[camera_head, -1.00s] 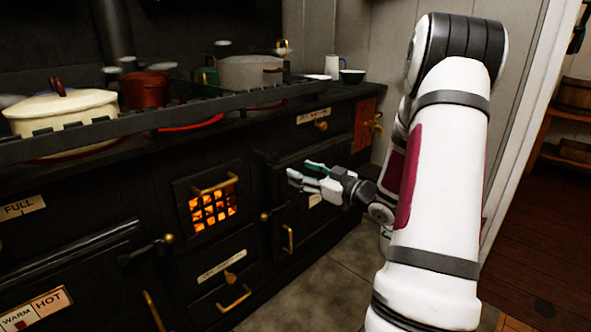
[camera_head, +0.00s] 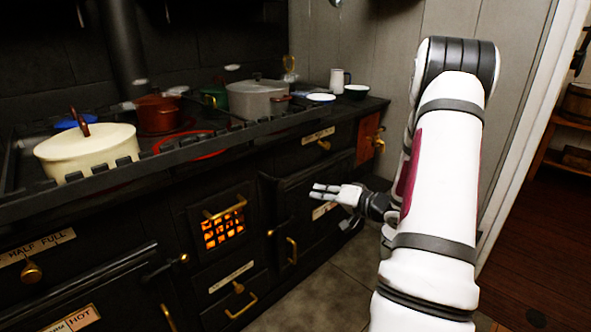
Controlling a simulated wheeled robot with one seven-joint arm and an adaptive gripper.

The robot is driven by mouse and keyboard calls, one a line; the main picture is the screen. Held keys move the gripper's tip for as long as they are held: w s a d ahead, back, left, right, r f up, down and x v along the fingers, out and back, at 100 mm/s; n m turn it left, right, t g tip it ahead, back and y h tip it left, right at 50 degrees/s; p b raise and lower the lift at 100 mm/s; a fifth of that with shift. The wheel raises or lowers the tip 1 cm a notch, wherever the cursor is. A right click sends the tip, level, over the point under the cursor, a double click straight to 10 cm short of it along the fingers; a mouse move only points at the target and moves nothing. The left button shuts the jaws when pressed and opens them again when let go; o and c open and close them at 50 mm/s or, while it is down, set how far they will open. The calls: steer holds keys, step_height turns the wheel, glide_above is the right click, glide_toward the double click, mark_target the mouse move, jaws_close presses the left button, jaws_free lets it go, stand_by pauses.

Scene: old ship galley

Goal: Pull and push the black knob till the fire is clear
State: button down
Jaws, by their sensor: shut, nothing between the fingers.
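The fire glows orange behind a barred grate (camera_head: 223,232) in the front of the black stove. My gripper (camera_head: 314,190) is shut and empty. It is in front of the stove's right-hand door, to the right of and a little above the grate, pointing left. Whether it touches the stove is hard to tell. The door is partly hidden behind it.
A cream pot (camera_head: 88,150), a red pot (camera_head: 158,113) and a grey pot (camera_head: 258,98) stand on the hob behind a toothed rail (camera_head: 190,143). Brass handles stick out of the front, one (camera_head: 226,208) above the grate. Open floor (camera_head: 300,295) lies below my gripper.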

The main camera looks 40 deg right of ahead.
steer(key=s+r+m+g+p, duration=0.1)
steer(key=s+r+m+p, duration=0.15)
steer(key=m+p, duration=0.2)
steer(key=m+b, duration=0.3)
glide_toward(277, 183)
steer(key=w+d+f, duration=0.3)
steer(key=w+f, duration=0.1)
steer(key=shift+w+a+r+n+g, duration=0.15)
steer(key=shift+w, duration=0.3)
steer(key=shift+w+a+r+n+g, duration=0.1)
steer(key=shift+w+r+g, duration=0.05)
steer(key=shift+w, duration=0.3)
steer(key=w+p, duration=0.2)
steer(key=w, duration=0.5)
steer(key=shift+w+a, duration=0.15)
steer(key=shift+w, duration=0.1)
steer(key=shift+s+p, duration=0.1)
steer(key=shift+p, duration=0.25)
